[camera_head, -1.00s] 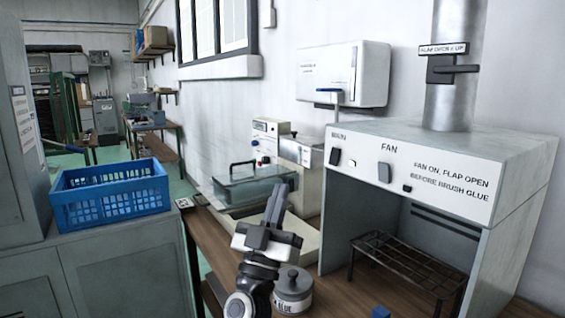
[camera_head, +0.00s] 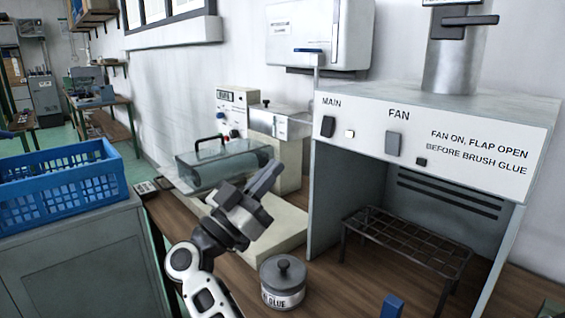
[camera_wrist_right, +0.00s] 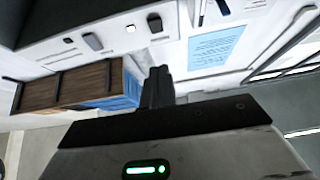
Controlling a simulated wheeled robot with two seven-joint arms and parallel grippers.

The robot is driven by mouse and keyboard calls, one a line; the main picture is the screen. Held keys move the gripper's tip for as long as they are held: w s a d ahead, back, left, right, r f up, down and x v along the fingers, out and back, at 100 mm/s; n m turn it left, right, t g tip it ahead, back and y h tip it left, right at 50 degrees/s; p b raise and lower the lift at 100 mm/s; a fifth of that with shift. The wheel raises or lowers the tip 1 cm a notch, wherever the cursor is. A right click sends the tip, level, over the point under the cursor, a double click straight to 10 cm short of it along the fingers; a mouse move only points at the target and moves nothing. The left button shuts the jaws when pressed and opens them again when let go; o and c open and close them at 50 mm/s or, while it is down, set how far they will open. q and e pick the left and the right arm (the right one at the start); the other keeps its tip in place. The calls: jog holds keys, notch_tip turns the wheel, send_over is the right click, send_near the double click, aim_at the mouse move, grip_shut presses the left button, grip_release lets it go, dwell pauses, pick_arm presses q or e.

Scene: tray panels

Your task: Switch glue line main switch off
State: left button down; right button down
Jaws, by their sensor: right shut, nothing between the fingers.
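The glue hood's white front panel (camera_head: 463,139) carries a dark rocker switch (camera_head: 328,126) under the label MAIN. A small pale lamp (camera_head: 349,134) sits beside it, and a grey FAN switch (camera_head: 393,144) is further right. In the right wrist view the MAIN switch (camera_wrist_right: 155,22) shows near the top, beyond the fingertips. Which way the rocker is tipped I cannot tell. My right gripper (camera_head: 264,180) is shut and empty, left of the hood and below the switch, apart from the panel. Its closed fingers also show in the right wrist view (camera_wrist_right: 158,82). My left gripper is not in view.
A glue pot (camera_head: 283,283) stands on the wooden bench before the hood. A machine with a clear cover (camera_head: 215,163) stands behind my right gripper. A wire rack (camera_head: 405,240) is inside the hood. A blue crate (camera_head: 60,185) sits on the cabinet at left.

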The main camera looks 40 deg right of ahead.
jog(key=p, duration=0.2)
send_near(325, 126)
notch_tip(325, 126, up, 4)
jog(key=d, duration=0.3)
jog(key=shift+w+d+f, duration=0.1)
jog(key=shift+d+f, duration=0.1)
jog(key=shift+d, duration=0.15)
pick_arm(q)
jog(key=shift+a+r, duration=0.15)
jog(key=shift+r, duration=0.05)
pick_arm(e)
jog(key=shift+d+f, duration=0.2)
jog(key=shift+d, duration=0.35)
jog(key=shift+w, duration=0.1)
